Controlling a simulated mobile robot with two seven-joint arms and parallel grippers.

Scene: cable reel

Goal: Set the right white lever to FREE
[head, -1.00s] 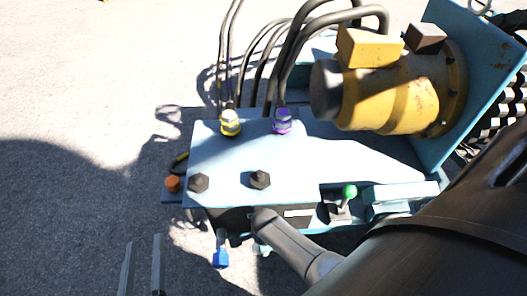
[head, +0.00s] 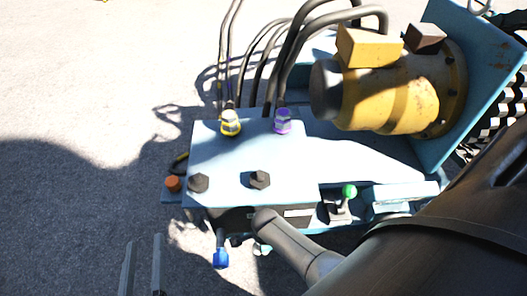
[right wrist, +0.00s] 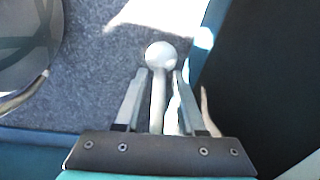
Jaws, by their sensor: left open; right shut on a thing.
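In the right wrist view, a white lever (right wrist: 161,55) with a round ball knob stands between the two fingers of my right gripper (right wrist: 160,88). That gripper is shut on the lever's shaft, with the knob beyond the fingertips. In the head view, a small pale piece (head: 262,249) shows below the block's front edge, mostly hidden by my right arm; I cannot tell whether it is this lever. No FREE marking is readable. My left gripper (head: 143,242) is open and empty over the ground at the lower left.
A light blue block (head: 225,155) carries yellow (head: 231,122) and purple (head: 282,121) hose fittings. A blue-ended lever (head: 220,258), a green-knobbed lever (head: 349,191) and an orange knob (head: 172,184) are near it. A yellow motor (head: 390,95) stands behind. The ground at left is clear.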

